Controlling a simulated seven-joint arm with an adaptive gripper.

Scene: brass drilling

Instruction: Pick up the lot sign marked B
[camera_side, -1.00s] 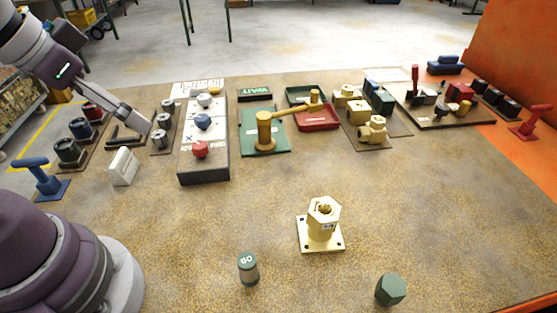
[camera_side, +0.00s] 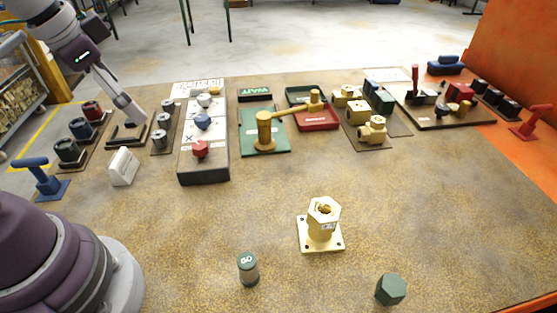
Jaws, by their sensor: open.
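My gripper (camera_side: 137,119) points down at the back left of the table. Its tips are over or just behind a dark angular bracket (camera_side: 127,138), and I cannot tell how high above it. A white wedge-shaped block (camera_side: 123,167) stands on the table in front of the bracket, apart from my gripper. It looks like a sign, but no letter B can be read on it. I see no other piece clearly marked B. My gripper is open, and nothing shows between its fingers.
Metal cylinders (camera_side: 159,138) stand on a strip right of my gripper, beside a grey box with coloured knobs (camera_side: 205,174). Dark pots (camera_side: 68,150) stand to the left. A brass fitting (camera_side: 322,225), a GO cylinder (camera_side: 248,268) and a green hexagonal piece (camera_side: 390,289) stand in front.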

